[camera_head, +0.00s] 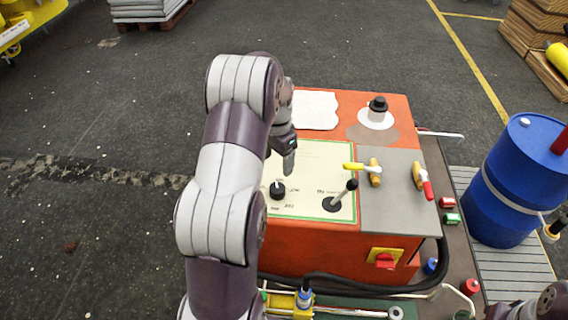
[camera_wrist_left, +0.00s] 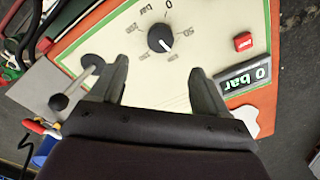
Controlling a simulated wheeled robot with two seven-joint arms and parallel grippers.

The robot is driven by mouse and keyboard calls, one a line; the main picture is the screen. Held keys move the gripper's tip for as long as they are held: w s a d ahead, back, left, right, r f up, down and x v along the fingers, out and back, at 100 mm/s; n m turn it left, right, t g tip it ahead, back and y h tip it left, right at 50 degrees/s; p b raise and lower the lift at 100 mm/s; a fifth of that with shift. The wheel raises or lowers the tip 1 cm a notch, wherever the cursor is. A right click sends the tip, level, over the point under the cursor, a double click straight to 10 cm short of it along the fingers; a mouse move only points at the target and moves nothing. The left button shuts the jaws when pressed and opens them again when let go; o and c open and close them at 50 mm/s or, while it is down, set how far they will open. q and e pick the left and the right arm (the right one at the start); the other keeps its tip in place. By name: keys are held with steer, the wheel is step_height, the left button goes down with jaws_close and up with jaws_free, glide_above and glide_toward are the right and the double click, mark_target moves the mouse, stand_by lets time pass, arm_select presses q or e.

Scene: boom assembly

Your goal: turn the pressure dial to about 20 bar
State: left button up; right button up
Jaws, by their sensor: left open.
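The pressure dial is a round black knob (camera_wrist_left: 160,38) on a cream panel, with a white pointer mark and a printed bar scale around it. In the head view the knob (camera_head: 277,191) is low on the panel. A dark display (camera_wrist_left: 244,79) beside it reads "0 bar", upside down in the left wrist view. My left gripper (camera_wrist_left: 158,72) is open and empty, its two fingers pointing towards the panel with the knob beyond and between their tips. In the head view my left gripper (camera_head: 289,163) is above the panel, near the knob. My right gripper is not in view.
A black-knobbed lever (camera_head: 341,196) stands right of the dial, close to one finger in the wrist view. A red button (camera_wrist_left: 243,42) is near the display. Yellow (camera_head: 362,168) and red (camera_head: 423,180) valve handles are further right. A blue barrel (camera_head: 515,180) stands beside the machine.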

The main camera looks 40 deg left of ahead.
mark_target(277, 188)
arm_select(q)
step_height(277, 188, down, 11)
steer(key=shift+s+a+f, duration=0.1)
steer(key=shift+a+f, duration=0.05)
steer(key=c, duration=1)
